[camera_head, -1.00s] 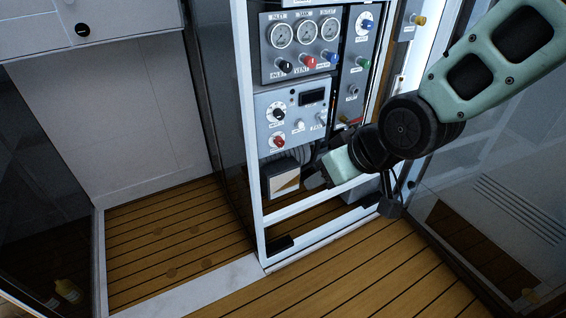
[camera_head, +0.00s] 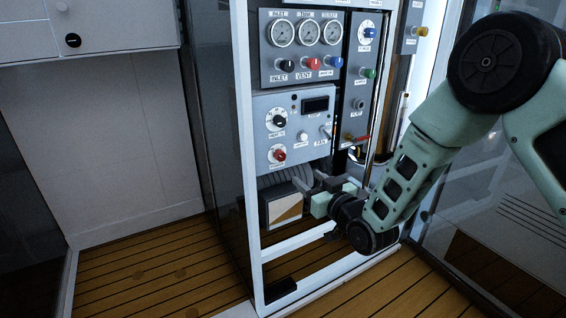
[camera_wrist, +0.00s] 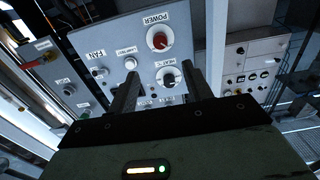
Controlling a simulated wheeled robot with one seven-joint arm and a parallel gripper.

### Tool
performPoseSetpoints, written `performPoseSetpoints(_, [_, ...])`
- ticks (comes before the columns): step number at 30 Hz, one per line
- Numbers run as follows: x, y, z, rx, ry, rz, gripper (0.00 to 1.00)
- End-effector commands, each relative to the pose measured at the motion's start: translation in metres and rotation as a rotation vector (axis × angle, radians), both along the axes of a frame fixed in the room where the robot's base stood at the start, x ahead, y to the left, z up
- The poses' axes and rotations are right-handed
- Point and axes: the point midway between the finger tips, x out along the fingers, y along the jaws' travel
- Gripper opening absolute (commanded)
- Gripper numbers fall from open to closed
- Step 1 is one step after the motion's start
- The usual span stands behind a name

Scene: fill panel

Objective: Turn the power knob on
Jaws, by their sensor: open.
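The power knob (camera_head: 279,155) is red and sits low on the left of the grey control panel (camera_head: 310,140). In the wrist view the panel appears upside down, and the red power knob (camera_wrist: 158,40) lies under its POWER label near the top. My gripper (camera_head: 308,184) is open and empty, just below and to the right of the knob, apart from it. In the wrist view its two fingers (camera_wrist: 160,68) point at the panel, with the black heater knob (camera_wrist: 169,77) showing between them and the power knob beyond the tips.
Above is a gauge panel with black, red and blue knobs (camera_head: 312,63). To the right are a valve panel (camera_head: 358,80) and a red-handled lever (camera_head: 357,139). A white frame post (camera_head: 246,150) stands left of the panel. A box (camera_head: 284,208) sits below the panel.

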Motion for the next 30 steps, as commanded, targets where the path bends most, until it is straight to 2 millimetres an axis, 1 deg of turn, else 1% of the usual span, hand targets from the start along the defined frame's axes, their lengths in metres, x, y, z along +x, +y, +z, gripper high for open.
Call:
performPoseSetpoints(1, [0.009, 0.007, -0.001, 0.002, -0.002, 0.000, 0.50])
performPoseSetpoints(3, [0.022, 0.015, -0.001, 0.002, -0.002, 0.000, 0.50])
performPoseSetpoints(12, [0.073, 0.050, -0.002, 0.001, -0.002, 0.001, 0.50])
performPoseSetpoints(18, [0.100, 0.068, -0.001, 0.000, 0.000, 0.001, 0.50])
performPoseSetpoints(24, [0.113, 0.077, -0.001, -0.001, 0.002, 0.000, 0.50])
performPoseSetpoints(30, [0.115, 0.078, 0.000, -0.001, 0.002, 0.000, 0.50])
